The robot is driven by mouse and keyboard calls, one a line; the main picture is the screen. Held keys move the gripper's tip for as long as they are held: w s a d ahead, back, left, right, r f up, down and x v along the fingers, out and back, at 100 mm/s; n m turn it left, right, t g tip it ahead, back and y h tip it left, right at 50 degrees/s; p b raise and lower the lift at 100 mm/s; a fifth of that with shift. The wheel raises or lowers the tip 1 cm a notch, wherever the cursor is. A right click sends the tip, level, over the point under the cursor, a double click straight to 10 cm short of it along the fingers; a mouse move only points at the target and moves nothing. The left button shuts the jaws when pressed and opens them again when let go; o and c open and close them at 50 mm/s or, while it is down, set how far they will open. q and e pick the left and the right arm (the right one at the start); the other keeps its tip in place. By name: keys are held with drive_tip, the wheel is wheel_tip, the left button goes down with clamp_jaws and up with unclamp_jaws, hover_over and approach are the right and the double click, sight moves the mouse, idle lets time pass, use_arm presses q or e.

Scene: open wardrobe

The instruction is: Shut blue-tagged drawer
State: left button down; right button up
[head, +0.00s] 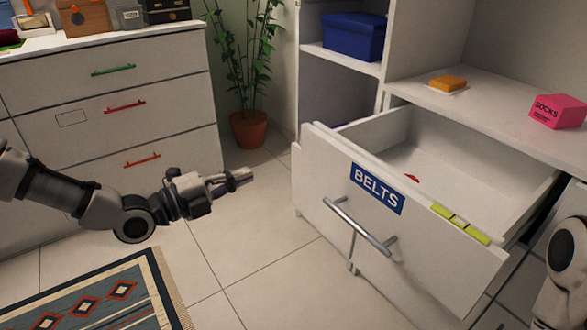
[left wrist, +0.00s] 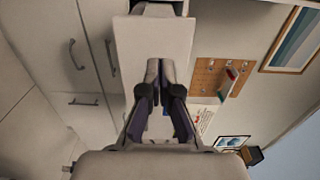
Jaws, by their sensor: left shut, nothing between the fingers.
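The drawer with the blue BELTS tag (head: 377,188) stands open, pulled out from the white wardrobe at the right. Its front panel (head: 330,172) has a silver bar handle (head: 358,226) and a yellow-green strip beside the tag. A small red item (head: 411,178) shows inside; the rest of the visible interior looks bare. My left gripper (head: 240,178) is shut and empty, to the left of the drawer front and apart from it. Its fingers also show close together in the left wrist view (left wrist: 160,72). My right gripper is out of view.
A pink SOCKS box (head: 558,111) and an orange item (head: 447,83) sit on the shelf above the drawer. A blue bin (head: 354,36) is behind. A dresser (head: 60,90), potted plant (head: 248,128) and patterned rug (head: 90,300) are at the left. Tiled floor before the drawer is clear.

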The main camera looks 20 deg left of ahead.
sight(305, 153)
use_arm(q)
drive_tip(key=b+x, duration=0.5)
drive_tip(key=x, duration=0.8)
drive_tip(key=shift+d+f, duration=0.1)
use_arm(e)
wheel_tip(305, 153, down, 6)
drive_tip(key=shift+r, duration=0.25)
